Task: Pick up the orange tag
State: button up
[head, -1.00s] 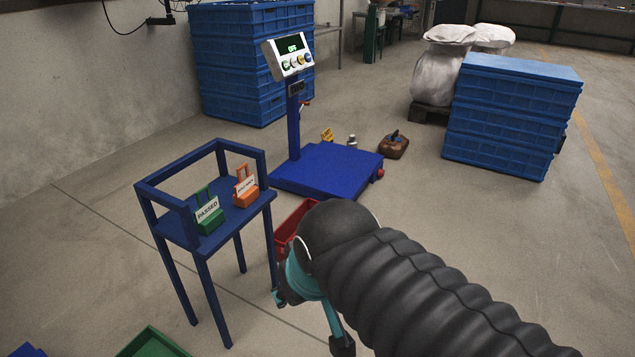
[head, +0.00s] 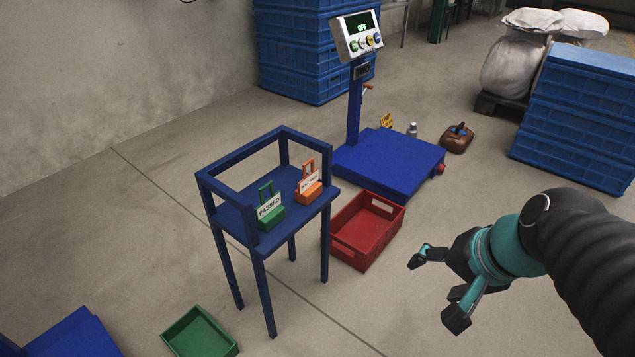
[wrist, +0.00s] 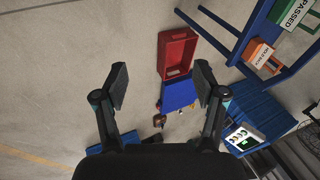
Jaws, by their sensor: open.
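The orange tag (head: 308,184), with a white label, stands on the small blue stand (head: 237,211), to the right of the green PASSED tag (head: 269,206). In the wrist view the orange tag (wrist: 262,56) is at the upper right, outside the space between the fingers. My gripper (head: 436,289) is open and empty, to the right of the stand and apart from it. Both fingers also show in the wrist view (wrist: 161,88), spread wide with nothing between them.
A red bin (head: 370,231) sits on the floor between the stand and my gripper. Behind it is a blue platform scale (head: 390,163) with a display reading OFF (head: 358,30). A green bin (head: 200,335) lies at front left. The stand has raised rails around its top.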

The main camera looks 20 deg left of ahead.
jog(key=w+a+r+m+g+y+p, duration=0.1)
jog(key=w+a+r+m+y+p, duration=0.15)
jog(key=w+a+m, duration=0.3)
jog(key=w+a+r+m+y+p, duration=0.1)
jog(key=w+a+m+y+p, duration=0.1)
jog(key=w+a+m+y, duration=0.3)
jog(key=m+t+y+p, duration=0.1)
jog(key=m+t+p, duration=0.1)
jog(key=m, duration=0.5)
send_near(308, 164)
jog(key=shift+m, duration=0.35)
jog(key=shift+d+f+x, duration=0.1)
jog(key=shift+f+x, duration=0.05)
jog(key=shift+x, duration=2.55)
jog(key=shift+d+f+x, duration=0.1)
jog(key=shift+f+x, duration=0.1)
jog(key=shift+x, duration=2.45)
jog(key=shift+w, duration=0.15)
jog(key=c, duration=1.3)
jog(key=shift+o, duration=0.2)
jog(key=shift+r, duration=0.1)
